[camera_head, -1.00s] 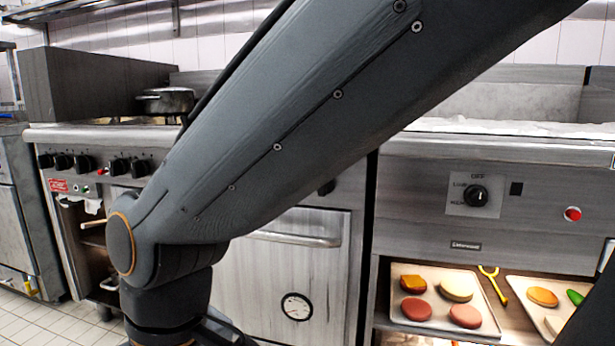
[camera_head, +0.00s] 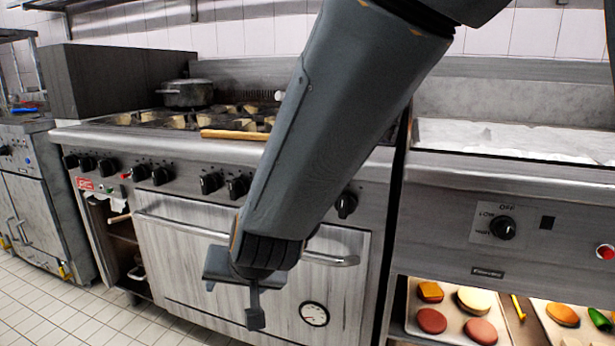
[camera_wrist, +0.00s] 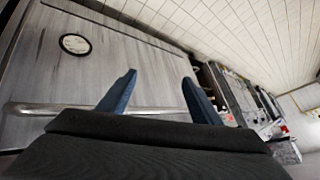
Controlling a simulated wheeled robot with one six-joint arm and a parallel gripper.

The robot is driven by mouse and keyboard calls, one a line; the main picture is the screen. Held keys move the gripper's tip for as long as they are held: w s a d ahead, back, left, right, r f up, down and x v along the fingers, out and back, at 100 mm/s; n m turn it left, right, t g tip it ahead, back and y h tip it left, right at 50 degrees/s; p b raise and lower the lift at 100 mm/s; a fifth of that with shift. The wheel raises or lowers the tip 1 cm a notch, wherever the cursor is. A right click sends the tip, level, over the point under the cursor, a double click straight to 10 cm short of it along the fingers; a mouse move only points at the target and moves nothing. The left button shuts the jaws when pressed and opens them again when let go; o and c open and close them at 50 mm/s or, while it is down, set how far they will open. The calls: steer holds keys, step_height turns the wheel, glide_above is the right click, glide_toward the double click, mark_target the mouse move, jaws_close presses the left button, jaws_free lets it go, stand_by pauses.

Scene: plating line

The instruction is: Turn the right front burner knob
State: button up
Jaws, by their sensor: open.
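The range (camera_head: 180,137) has a row of black knobs along its front panel. The knobs left of my arm include a pair (camera_head: 238,187), and a single knob (camera_head: 347,205) shows right of my arm. My arm hides the panel between them. Which one is the right front burner knob I cannot tell. My gripper (camera_head: 232,304) is open and empty, low in front of the oven door, below the knob row. The wrist view shows its two fingers (camera_wrist: 158,77) apart, with the oven door beyond and no knobs in view.
The oven door has a bar handle (camera_head: 332,260) and a round gauge (camera_head: 314,314). A pot (camera_head: 186,93) stands on the burners, and a wooden rod (camera_head: 234,134) lies at the front edge. A unit with its own dial (camera_head: 503,228) stands right, above food trays (camera_head: 452,303).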

steer(key=w+d+r+m+t+h+p, duration=0.4)
steer(key=w+r+m+t+p, duration=0.15)
steer(key=w+p, duration=0.35)
steer(key=d+r+m+t+h+p, duration=0.2)
steer(key=d+r+t+h+p, duration=0.3)
steer(key=d+h+p, duration=0.15)
steer(key=x, duration=0.8)
steer(key=shift+s+d+r, duration=0.1)
steer(key=shift+d+r, duration=0.05)
steer(key=shift+d, duration=0.15)
steer(key=c, duration=1)
